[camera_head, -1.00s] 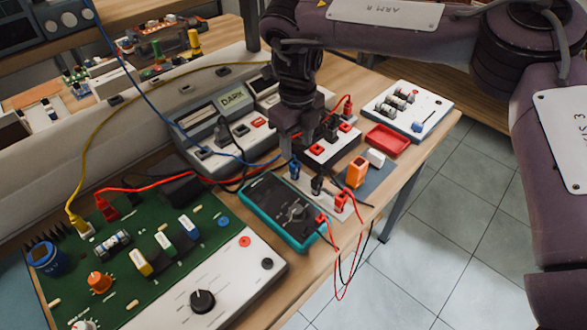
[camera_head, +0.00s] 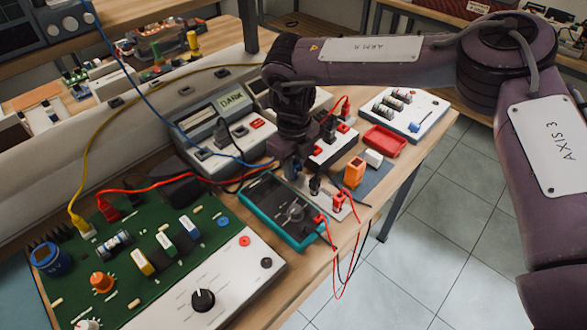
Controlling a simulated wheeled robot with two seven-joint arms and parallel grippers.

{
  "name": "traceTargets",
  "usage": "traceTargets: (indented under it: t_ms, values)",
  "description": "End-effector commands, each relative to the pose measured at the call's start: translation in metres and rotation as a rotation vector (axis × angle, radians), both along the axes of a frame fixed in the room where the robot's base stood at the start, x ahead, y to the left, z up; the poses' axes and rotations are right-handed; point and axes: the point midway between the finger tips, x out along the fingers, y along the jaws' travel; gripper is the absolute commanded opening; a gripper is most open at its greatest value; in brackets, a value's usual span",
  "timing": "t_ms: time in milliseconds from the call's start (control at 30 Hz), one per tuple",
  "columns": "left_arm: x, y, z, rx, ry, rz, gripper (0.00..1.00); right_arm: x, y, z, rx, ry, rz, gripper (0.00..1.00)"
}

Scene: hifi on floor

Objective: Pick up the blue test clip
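The blue test clip (camera_head: 298,170) stands on a pale strip to the right of the teal-edged multimeter (camera_head: 288,214). It is mostly hidden behind my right gripper. My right gripper (camera_head: 291,172) points down at the clip, with its fingertips at the clip's height. The fingers overlap in this view, so I cannot see whether they are closed on it. My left gripper is out of view.
A black clip (camera_head: 315,185) and a red clip (camera_head: 339,200) stand close by on the strip. An orange block (camera_head: 355,171) and a red tray (camera_head: 385,140) lie to the right. Red and black leads hang over the table's front edge. A green circuit board (camera_head: 128,255) fills the left.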

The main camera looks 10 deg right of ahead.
Motion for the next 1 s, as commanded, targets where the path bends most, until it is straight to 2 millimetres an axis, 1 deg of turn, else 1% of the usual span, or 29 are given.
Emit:
traceTargets:
  t_ms: [33,67,100,367,467,567,667,767,900,1000]
  values:
    - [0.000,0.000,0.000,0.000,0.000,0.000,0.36,0.000,0.000,0.000,-0.001,-0.001,0.000,0.11]
    - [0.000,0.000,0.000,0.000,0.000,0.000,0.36,0.000,0.000,0.000,-0.001,-0.001,0.000,0.07]
    - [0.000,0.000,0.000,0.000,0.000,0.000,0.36,0.000,0.000,0.000,-0.001,-0.001,0.000,0.05]
    - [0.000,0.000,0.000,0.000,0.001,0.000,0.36,0.000,0.000,0.001,-0.001,-0.001,0.000,0.05]
    - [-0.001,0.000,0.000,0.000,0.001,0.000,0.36,0.001,0.000,0.006,0.000,-0.001,-0.001,0.05]
    - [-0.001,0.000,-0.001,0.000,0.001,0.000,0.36,0.001,0.000,0.015,0.000,-0.004,0.000,0.05]
    - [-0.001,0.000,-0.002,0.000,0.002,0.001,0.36,0.001,0.000,0.031,0.001,-0.004,0.000,0.05]
    - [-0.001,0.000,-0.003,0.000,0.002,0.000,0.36,0.001,0.000,0.053,0.001,-0.005,0.000,0.05]
    - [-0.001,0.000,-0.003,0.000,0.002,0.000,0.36,0.001,0.001,0.092,0.002,-0.006,0.000,0.05]
    - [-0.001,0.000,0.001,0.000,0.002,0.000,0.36,0.001,0.000,0.121,0.000,-0.007,0.000,0.05]
